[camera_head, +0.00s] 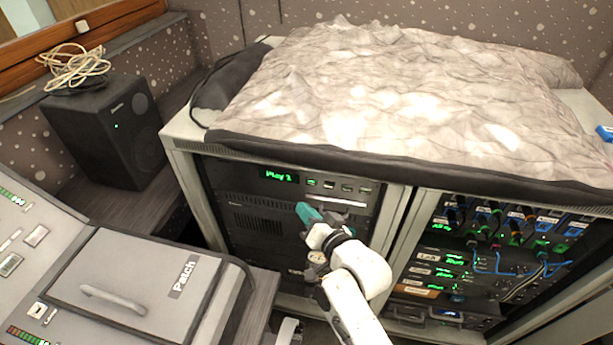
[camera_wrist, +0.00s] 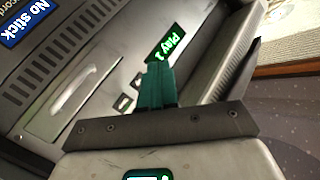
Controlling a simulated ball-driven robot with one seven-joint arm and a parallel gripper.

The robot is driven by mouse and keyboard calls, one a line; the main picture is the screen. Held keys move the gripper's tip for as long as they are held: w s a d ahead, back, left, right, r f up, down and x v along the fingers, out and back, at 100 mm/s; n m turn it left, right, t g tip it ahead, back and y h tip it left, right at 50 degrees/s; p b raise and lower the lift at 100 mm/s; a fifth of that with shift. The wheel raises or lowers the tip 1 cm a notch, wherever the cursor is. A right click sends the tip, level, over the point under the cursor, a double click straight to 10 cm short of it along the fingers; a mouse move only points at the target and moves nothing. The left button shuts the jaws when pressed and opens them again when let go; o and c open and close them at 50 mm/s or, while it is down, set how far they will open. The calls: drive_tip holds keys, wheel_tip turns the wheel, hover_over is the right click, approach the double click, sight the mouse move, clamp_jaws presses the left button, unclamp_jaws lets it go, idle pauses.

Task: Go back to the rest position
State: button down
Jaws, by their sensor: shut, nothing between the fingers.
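My white arm reaches up from the bottom of the head view, and my gripper (camera_head: 305,208) with teal fingers is in front of the left rack's dark panel (camera_head: 262,222). In the wrist view my gripper's teal fingers (camera_wrist: 157,77) are together with nothing between them. They point toward the panel near a green lit display (camera_wrist: 167,46) that reads "Play" with a number. The same display (camera_head: 279,176) shows above and left of the fingers in the head view. I cannot tell whether the fingertips touch the panel.
A rack with cables and green displays (camera_head: 440,272) stands on the right. A grey crumpled cover (camera_head: 400,85) lies on top. A black speaker (camera_head: 105,130) with a coiled cable (camera_head: 75,68) stands at left. A console with a "Patch" lid (camera_head: 130,280) fills the lower left.

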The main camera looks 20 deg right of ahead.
drive_tip(key=s+d+f+n+g+h, duration=0.1)
drive_tip(key=s+g, duration=0.4)
drive_tip(key=s, duration=0.7)
drive_tip(key=s+d+f+n+g+h, duration=0.1)
drive_tip(key=s+d+f+g, duration=0.3)
drive_tip(key=s, duration=0.8)
drive_tip(key=s+d+f+n+g, duration=0.3)
drive_tip(key=s+g, duration=0.3)
drive_tip(key=s, duration=0.6)
drive_tip(key=shift+d+f+h, duration=0.15)
drive_tip(key=shift+f+h, duration=0.25)
drive_tip(key=shift+f, duration=0.35)
